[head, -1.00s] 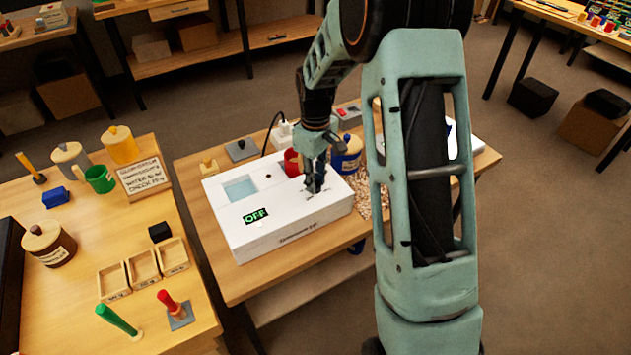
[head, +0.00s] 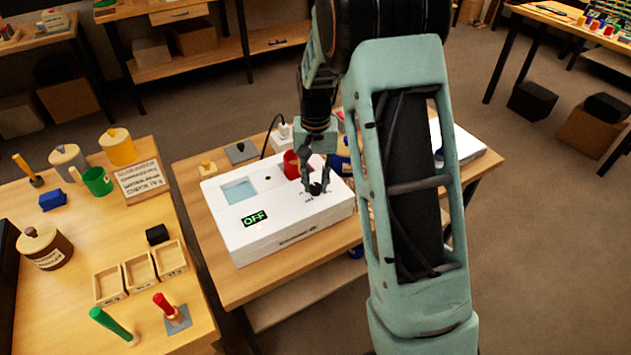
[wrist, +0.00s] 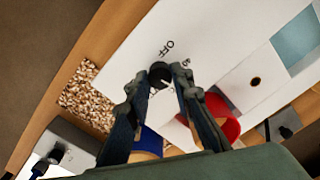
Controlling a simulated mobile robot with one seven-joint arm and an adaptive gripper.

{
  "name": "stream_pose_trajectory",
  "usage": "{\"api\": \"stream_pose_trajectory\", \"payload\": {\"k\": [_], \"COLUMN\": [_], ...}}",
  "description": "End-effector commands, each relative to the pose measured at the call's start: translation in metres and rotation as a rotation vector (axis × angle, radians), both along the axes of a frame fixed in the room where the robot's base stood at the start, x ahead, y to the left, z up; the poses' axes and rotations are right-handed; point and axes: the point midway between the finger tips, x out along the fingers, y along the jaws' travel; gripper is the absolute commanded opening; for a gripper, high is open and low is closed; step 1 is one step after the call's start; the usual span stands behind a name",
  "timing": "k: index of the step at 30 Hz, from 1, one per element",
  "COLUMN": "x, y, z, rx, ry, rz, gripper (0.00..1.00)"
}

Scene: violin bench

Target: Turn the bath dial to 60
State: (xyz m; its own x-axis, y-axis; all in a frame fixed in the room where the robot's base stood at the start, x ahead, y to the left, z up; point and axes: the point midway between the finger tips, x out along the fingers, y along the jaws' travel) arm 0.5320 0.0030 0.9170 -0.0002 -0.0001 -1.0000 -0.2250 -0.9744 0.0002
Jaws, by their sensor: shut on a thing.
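The bath is a white box (head: 270,235) on the middle wooden table, with a square water opening (head: 239,191) and a display (head: 255,219) reading OFF in green. Its black dial (wrist: 159,73) shows in the wrist view between my fingertips, with OFF and other partly hidden markings printed around it. My gripper (head: 318,187) points down over the right part of the box top and is shut on the dial. In the head view the fingers largely hide the dial. I cannot read its pointer setting clearly.
A red mug (head: 291,164) stands close behind my gripper; it also shows in the wrist view (wrist: 222,118). A blue jar (head: 340,164) is partly hidden by my arm. Wood chips (wrist: 84,98) lie beside the box. The left table (head: 75,285) holds jars and small trays.

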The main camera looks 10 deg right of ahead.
Motion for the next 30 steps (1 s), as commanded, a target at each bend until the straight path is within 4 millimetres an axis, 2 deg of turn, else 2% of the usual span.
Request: {"api": "stream_pose_trajectory", "payload": {"k": [30], "x": [0.0003], "y": [0.0], "z": [0.0019], "rx": [0.0], "ry": [-0.001], "rz": [-0.956], "gripper": [0.0]}}
